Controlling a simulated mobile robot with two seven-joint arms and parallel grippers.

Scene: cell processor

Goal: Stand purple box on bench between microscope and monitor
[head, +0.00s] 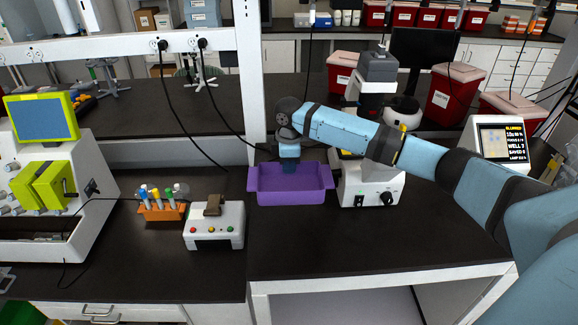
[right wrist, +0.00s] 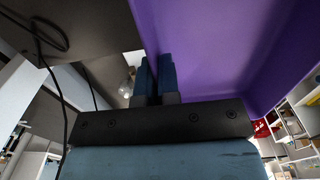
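The purple box (head: 291,190) is an open tray with flared ends. It is upright, at the left of the microscope (head: 367,185), over the dark bench; I cannot tell whether its base touches the bench. My right gripper (head: 288,166) reaches down at the box's back wall. In the right wrist view its fingers (right wrist: 154,78) are close together with the purple box's wall (right wrist: 205,50) running in between them. My left gripper is not in view.
Left of the box are a white device with coloured buttons (head: 214,226) and an orange tube rack (head: 162,210). A green and white machine (head: 42,185) stands at far left. Red bins (head: 452,93) stand behind. Bare bench (head: 330,240) lies in front of the box.

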